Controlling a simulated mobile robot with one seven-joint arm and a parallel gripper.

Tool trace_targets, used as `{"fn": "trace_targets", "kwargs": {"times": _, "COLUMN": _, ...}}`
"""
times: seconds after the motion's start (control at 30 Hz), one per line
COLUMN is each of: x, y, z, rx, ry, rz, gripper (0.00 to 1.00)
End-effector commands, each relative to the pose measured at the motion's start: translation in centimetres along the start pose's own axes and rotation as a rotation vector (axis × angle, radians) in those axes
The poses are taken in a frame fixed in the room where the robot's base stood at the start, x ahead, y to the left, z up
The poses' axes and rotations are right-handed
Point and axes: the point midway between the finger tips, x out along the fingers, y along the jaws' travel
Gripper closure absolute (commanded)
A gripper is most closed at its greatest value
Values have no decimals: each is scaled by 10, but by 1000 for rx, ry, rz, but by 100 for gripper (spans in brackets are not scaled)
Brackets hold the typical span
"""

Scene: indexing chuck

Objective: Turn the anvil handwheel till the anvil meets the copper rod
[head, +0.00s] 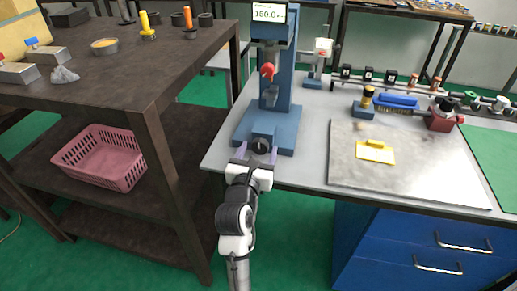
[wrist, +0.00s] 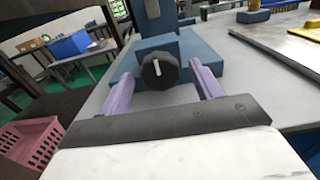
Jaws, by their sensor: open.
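In the wrist view my gripper (wrist: 163,85) shows a gap to the wheel on both sides. I cannot make out the copper rod or anvil clearly.
A dark shelf table (head: 130,95) with a pink basket (head: 100,157) stands to the left. A grey mat (head: 410,165) with a yellow object (head: 375,152) lies right of the device. Blue drawers (head: 420,250) are below the bench. The floor in front is clear.

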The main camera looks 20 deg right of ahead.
Motion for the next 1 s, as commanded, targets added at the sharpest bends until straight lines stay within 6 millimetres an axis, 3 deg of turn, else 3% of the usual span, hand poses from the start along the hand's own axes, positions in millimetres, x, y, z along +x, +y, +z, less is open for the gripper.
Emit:
{"fn": "trace_targets", "kwargs": {"times": 0.27, "x": 0, "y": 0, "z": 0, "rx": 0, "ry": 0, "rz": 0, "gripper": 35}}
{"fn": "trace_targets", "kwargs": {"times": 0.63, "x": 0, "y": 0, "z": 0, "rx": 0, "ry": 0, "rz": 0, "gripper": 80}}
{"fn": "trace_targets", "kwargs": {"times": 1.0, "x": 0, "y": 0, "z": 1, "rx": 67, "ry": 1, "rz": 1, "gripper": 80}}
